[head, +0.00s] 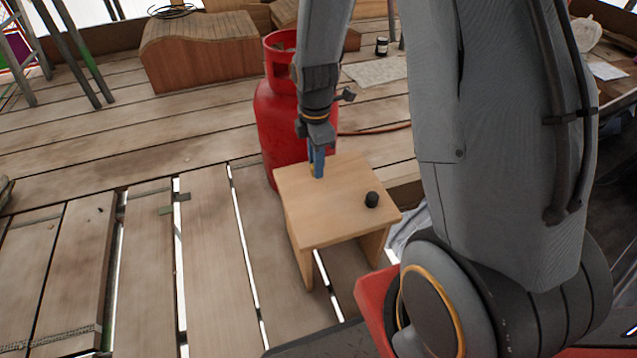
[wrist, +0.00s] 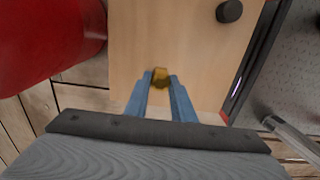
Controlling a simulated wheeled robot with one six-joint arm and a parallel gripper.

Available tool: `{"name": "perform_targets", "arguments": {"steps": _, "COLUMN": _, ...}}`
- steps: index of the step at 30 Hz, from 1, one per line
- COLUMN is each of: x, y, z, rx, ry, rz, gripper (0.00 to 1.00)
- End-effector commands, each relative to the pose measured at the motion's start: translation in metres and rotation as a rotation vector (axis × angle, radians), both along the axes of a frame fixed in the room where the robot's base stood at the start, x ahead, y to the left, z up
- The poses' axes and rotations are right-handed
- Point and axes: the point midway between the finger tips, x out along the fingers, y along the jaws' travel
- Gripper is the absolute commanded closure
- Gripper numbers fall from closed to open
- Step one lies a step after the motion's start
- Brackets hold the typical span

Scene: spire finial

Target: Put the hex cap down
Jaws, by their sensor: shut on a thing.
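The hex cap (wrist: 161,76) is a small gold piece between the tips of my gripper's blue fingers in the wrist view. My gripper (wrist: 161,84) is shut on it, and the fingers hide part of its sides. In the head view my gripper (head: 316,172) points down over the back left part of a small wooden stool (head: 325,215). Only a sliver of gold shows there beside the fingers. The cap is at or just above the stool top; I cannot tell whether it touches.
A black round knob (head: 372,199) stands on the stool's right part, and also shows in the wrist view (wrist: 229,11). A red gas cylinder (head: 275,125) stands close behind and left of the stool. The stool top's front left is bare. The plank floor has gaps.

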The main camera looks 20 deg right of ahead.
Motion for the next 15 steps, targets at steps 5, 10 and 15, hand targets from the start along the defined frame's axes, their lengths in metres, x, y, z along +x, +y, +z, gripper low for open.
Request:
{"name": "perform_targets", "arguments": {"steps": 5, "x": 0.000, "y": 0.000, "z": -0.023, "rx": 0.000, "ry": 0.001, "rz": -0.001, "gripper": 1.00}}
{"name": "perform_targets", "arguments": {"steps": 10, "x": 0.000, "y": 0.000, "z": -0.044, "rx": 0.000, "ry": 0.003, "rz": -0.001, "gripper": 1.00}}
{"name": "perform_targets", "arguments": {"steps": 15, "x": -0.001, "y": 0.000, "z": -0.057, "rx": 0.000, "ry": 0.001, "rz": -0.002, "gripper": 1.00}}
